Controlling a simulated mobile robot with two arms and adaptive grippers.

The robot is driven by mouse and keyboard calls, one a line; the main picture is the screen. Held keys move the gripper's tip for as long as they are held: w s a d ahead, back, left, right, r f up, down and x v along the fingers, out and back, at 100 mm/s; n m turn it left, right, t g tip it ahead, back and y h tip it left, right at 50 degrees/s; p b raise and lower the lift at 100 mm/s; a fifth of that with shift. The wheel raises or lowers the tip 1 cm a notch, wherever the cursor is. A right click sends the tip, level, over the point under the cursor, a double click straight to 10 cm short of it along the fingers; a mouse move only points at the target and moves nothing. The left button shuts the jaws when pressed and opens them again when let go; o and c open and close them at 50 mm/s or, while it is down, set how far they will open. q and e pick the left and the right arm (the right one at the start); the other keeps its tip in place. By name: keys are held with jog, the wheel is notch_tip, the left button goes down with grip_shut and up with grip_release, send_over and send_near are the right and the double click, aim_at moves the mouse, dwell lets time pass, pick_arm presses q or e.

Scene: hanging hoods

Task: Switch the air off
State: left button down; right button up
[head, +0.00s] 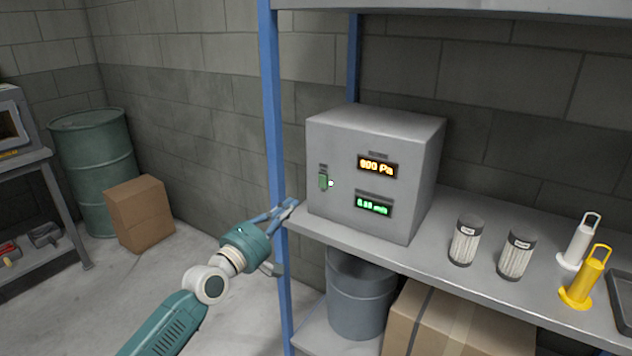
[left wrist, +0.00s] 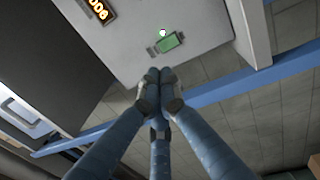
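A grey control box (head: 370,185) stands on the shelf. Its front has a green switch (head: 323,181) at the left, with a small lit pale-green lamp (head: 331,184) beside it. The switch also shows in the left wrist view (left wrist: 170,43), just beyond my fingertips, with the lamp (left wrist: 163,32) next to it. My left gripper (head: 290,208) is at the shelf's left post, below and left of the switch. In the left wrist view its fingertips (left wrist: 160,88) are together with nothing between them, apart from the switch. My right gripper is not in view.
The box has a lit orange display (head: 377,167) reading in Pa and a green one (head: 373,207). A blue post (head: 274,120) stands close to my left gripper. Filters (head: 465,240) and a yellow handled item (head: 586,280) stand on the shelf at right.

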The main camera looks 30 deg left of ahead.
aim_at(322, 176)
pick_arm(q)
jog(key=w, duration=0.4)
jog(key=w+r, duration=0.1)
jog(key=w, duration=0.7)
jog(key=shift+w+r, duration=0.3)
jog(key=shift+w, duration=0.05)
jog(key=shift+w+r+p, duration=0.2)
jog(key=shift+r+p, duration=0.3)
jog(key=shift+p, duration=0.65)
jog(key=shift+f+g, duration=0.3)
jog(key=shift+f, duration=0.1)
